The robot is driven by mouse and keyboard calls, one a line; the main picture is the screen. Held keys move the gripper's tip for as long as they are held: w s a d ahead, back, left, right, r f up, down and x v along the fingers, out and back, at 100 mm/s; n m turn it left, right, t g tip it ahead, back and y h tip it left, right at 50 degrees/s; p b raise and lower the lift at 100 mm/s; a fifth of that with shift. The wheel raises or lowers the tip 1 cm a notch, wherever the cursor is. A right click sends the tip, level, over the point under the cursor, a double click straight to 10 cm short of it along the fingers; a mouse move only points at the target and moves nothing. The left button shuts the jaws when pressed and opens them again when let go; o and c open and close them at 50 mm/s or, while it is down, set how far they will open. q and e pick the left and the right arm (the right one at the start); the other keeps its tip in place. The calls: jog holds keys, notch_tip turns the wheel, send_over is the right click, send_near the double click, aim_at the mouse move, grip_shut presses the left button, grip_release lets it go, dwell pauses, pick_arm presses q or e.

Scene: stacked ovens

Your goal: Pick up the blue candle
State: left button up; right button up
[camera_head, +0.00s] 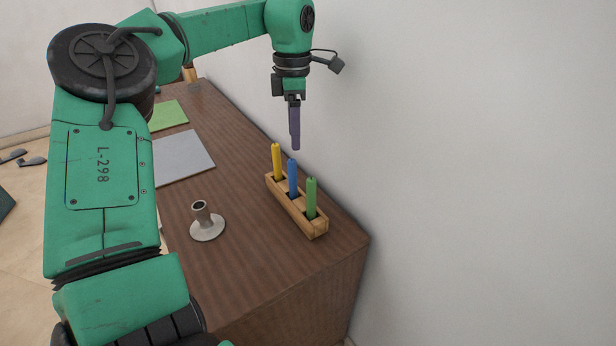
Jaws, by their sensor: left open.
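The blue candle (293,178) stands upright in the middle slot of a wooden holder (302,218) on the brown cabinet top. A yellow candle (276,160) stands in the slot behind it and a green candle (311,197) in the slot in front. My left gripper (295,146) points down and is open and empty. Its fingertips are just above the candles, close over the blue candle's top in the picture. The fingers overlap from this side, so the gap between them is hidden. My right gripper is not in view.
A metal candlestick (207,222) with a round base stands left of the holder. A grey sheet (183,157) and a green sheet (168,115) lie farther back. A white wall (480,150) rises close along the right side of the cabinet (250,270).

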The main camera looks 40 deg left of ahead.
pick_arm(q)
send_over(292, 178)
jog(key=f, duration=0.6)
jog(key=shift+a, duration=0.35)
jog(key=f, duration=0.4)
jog(key=f+p, duration=0.1)
jog(key=f, duration=0.1)
jog(key=shift+w+f, duration=0.35)
jog(key=shift+w, duration=0.05)
jog(key=c, duration=0.8)
grip_shut()
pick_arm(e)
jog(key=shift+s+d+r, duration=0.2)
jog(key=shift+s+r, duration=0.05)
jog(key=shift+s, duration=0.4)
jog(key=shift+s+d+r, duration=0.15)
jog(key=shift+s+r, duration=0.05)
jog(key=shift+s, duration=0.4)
